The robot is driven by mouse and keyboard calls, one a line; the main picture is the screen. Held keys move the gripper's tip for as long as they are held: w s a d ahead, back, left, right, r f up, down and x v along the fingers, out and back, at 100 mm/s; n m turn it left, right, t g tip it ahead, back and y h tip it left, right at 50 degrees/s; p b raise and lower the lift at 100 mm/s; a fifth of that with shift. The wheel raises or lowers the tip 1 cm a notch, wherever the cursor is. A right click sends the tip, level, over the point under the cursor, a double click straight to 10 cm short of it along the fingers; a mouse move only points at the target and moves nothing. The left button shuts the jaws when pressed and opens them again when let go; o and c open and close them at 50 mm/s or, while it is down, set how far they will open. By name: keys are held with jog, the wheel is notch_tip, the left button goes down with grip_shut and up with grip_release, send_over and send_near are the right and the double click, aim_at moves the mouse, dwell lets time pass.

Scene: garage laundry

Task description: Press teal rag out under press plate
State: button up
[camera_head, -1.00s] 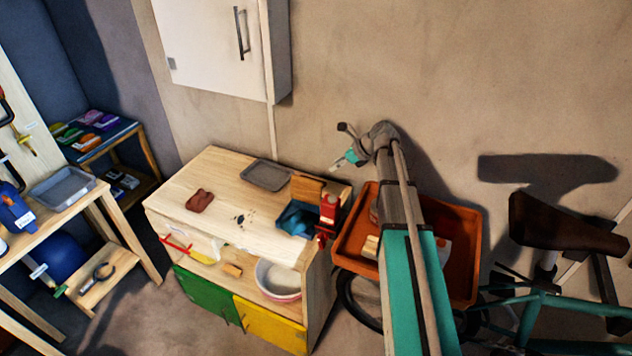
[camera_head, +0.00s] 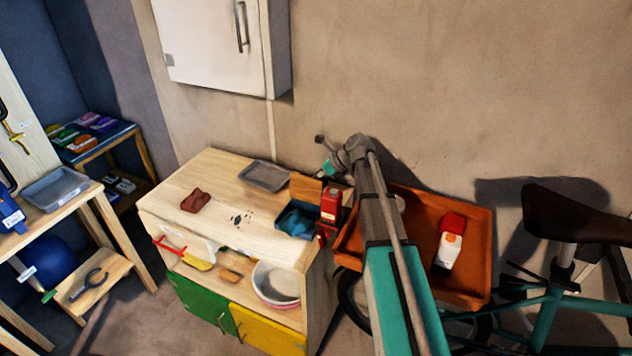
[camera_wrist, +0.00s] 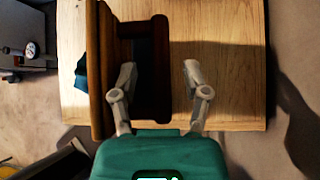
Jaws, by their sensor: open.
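The teal rag (camera_head: 297,220) lies crumpled in a dark blue tray at the right end of the wooden bench. A brown wooden board (camera_head: 307,188), probably the press plate, stands just behind it. In the wrist view the board (camera_wrist: 103,70) shows as a dark wooden slab with a handle-like bar (camera_wrist: 160,65) on its right. A dark teal patch (camera_wrist: 81,72), likely the rag, shows at its left. My gripper (camera_wrist: 160,68) is open, with its fingers on either side of the bar. Whether they touch it I cannot tell. The head view mostly hides the fingers.
A red bottle (camera_head: 331,205) stands right of the rag, close to my gripper. A grey tray (camera_head: 264,176) and a brown-red cloth (camera_head: 195,200) lie on the bench. An orange crate (camera_head: 478,235) with a red-and-white bottle (camera_head: 450,243) stands to the right.

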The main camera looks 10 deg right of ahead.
jog(key=shift+w+a+f, duration=0.1)
jog(key=shift+a+f, duration=0.15)
jog(key=shift+f, duration=0.05)
grip_shut()
dwell(0.3)
jog(key=shift+d, duration=0.1)
